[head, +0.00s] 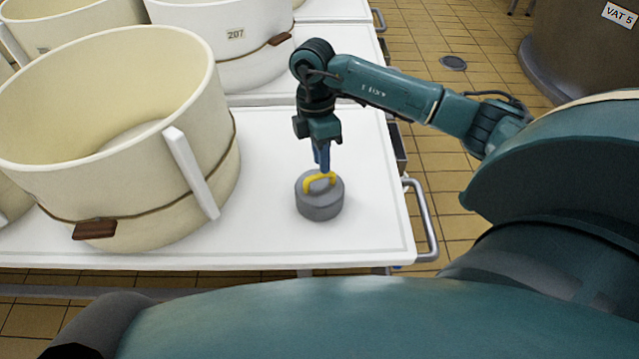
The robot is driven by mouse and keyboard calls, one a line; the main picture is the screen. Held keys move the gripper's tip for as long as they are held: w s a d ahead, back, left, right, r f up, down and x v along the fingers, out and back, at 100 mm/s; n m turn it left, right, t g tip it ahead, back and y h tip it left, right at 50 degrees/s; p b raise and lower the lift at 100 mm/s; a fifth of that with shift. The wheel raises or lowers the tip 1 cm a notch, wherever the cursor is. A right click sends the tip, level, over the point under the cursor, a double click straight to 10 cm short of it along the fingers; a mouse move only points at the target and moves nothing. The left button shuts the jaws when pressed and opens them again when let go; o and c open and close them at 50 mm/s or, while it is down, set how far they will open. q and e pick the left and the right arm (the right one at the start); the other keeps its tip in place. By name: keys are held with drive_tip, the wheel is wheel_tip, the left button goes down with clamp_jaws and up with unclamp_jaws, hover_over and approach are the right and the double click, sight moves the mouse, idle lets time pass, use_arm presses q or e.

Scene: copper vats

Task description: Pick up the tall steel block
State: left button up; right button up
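A grey, round steel block (319,207) with a yellow handle (310,184) on top stands upright on the white cart top. It is the only steel block I see. My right gripper (322,167) points straight down over it, with its blue fingers reaching the handle. The fingers overlap the handle in this view, so I cannot tell whether they are open around it or shut on it. The block appears to rest on the surface. My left gripper is not in view.
A large cream vat (110,130) with a wooden peg stands left of the block on the white cart (270,150). A metal handle (424,220) lines the cart's right edge. Bare surface surrounds the block.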

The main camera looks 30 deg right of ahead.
drive_tip(key=f, duration=0.1)
drive_tip(key=f+b, duration=0.1)
drive_tip(key=f, duration=0.2)
drive_tip(key=shift+s+a+f, duration=0.15)
drive_tip(key=shift+s+a, duration=0.15)
drive_tip(key=shift+a, duration=0.05)
drive_tip(key=shift+s+f, duration=0.1)
drive_tip(key=shift+f, duration=0.35)
clamp_jaws()
drive_tip(key=shift+r, duration=0.1)
idle(0.5)
drive_tip(key=shift+r, duration=0.15)
